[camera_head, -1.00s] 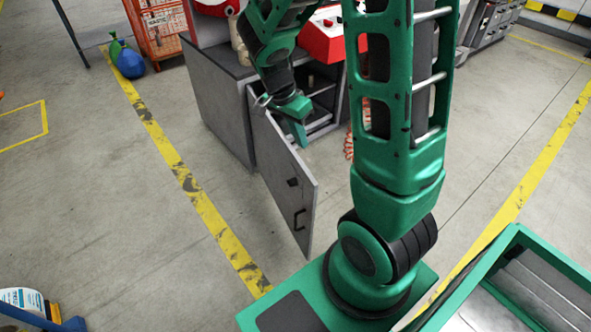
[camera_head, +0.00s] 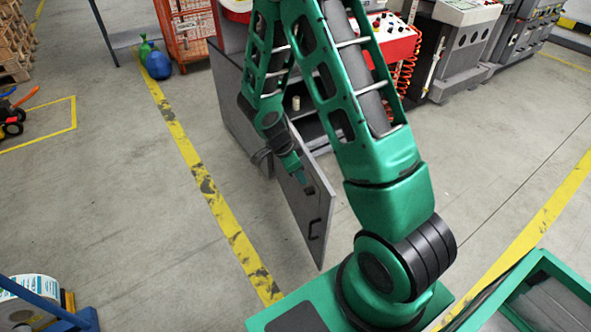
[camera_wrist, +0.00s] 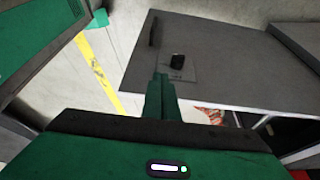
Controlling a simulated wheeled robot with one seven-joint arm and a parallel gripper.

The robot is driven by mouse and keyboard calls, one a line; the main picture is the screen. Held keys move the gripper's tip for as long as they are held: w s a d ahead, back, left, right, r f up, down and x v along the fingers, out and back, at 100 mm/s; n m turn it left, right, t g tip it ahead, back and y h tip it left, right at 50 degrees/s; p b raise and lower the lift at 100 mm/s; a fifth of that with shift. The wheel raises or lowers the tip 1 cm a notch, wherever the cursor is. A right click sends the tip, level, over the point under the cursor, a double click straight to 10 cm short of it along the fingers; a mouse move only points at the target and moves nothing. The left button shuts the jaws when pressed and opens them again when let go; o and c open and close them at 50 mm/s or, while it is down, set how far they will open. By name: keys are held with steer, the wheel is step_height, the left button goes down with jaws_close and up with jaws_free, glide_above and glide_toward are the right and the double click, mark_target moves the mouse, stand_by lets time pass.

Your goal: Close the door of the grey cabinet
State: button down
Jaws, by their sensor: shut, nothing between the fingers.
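The grey cabinet (camera_head: 232,120) stands at the back centre, partly hidden behind my arm. Its grey door (camera_head: 313,207) stands wide open, swung out towards me, with the face bearing a dark handle (camera_head: 315,230) in view. My gripper (camera_head: 301,179) is shut and empty, by the upper part of that face. In the wrist view, the shut fingers (camera_wrist: 160,84) overlap the door (camera_wrist: 220,50), with their tips just below a black lock (camera_wrist: 177,61) and the handle (camera_wrist: 153,31) beyond. I cannot tell whether they touch the door.
The open cabinet shows shelves inside (camera_head: 308,128). A red machine panel (camera_head: 390,38) is above it. Grey machines (camera_head: 460,45) stand at the back right. The floor left of the door is clear, with a yellow line (camera_head: 215,205).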

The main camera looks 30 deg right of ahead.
mark_target(315, 178)
steer(key=d+f, duration=0.1)
steer(key=d, duration=0.2)
steer(key=s+d+f, duration=0.1)
steer(key=d, duration=0.1)
steer(key=shift+f, duration=0.35)
steer(key=shift+d, duration=0.1)
